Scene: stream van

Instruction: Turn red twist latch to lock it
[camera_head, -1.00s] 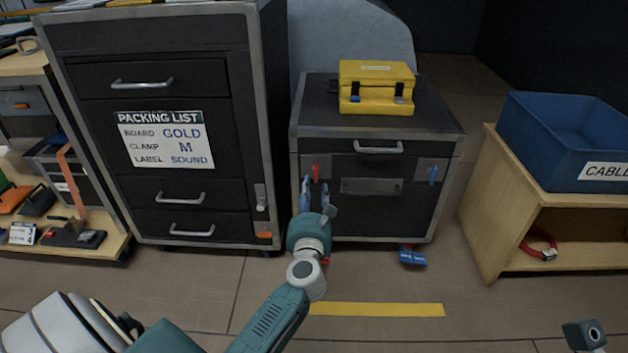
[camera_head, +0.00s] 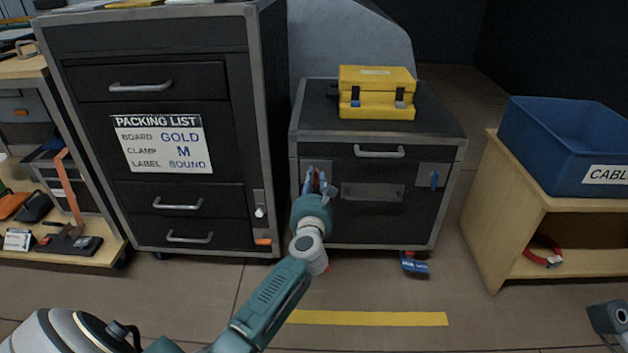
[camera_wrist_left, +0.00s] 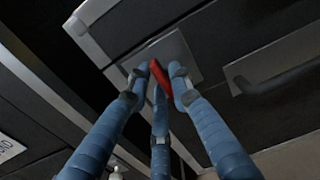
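The red twist latch (camera_head: 316,182) sits on a grey plate at the upper left of the black case's front. In the left wrist view the red latch (camera_wrist_left: 157,80) stands slanted between my fingertips. My left gripper (camera_head: 316,187) is at the latch, with its blue fingers on both sides of it. In the left wrist view my left gripper (camera_wrist_left: 159,78) has a third finger below the latch. The fingers are very close to it, but I cannot tell whether they press on it. They partly hide the latch in the head view.
A yellow toolbox (camera_head: 376,92) stands on the case. A tall drawer cabinet (camera_head: 160,220) is close on the left. A wooden shelf (camera_head: 488,215) with a blue bin (camera_head: 560,150) stands right.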

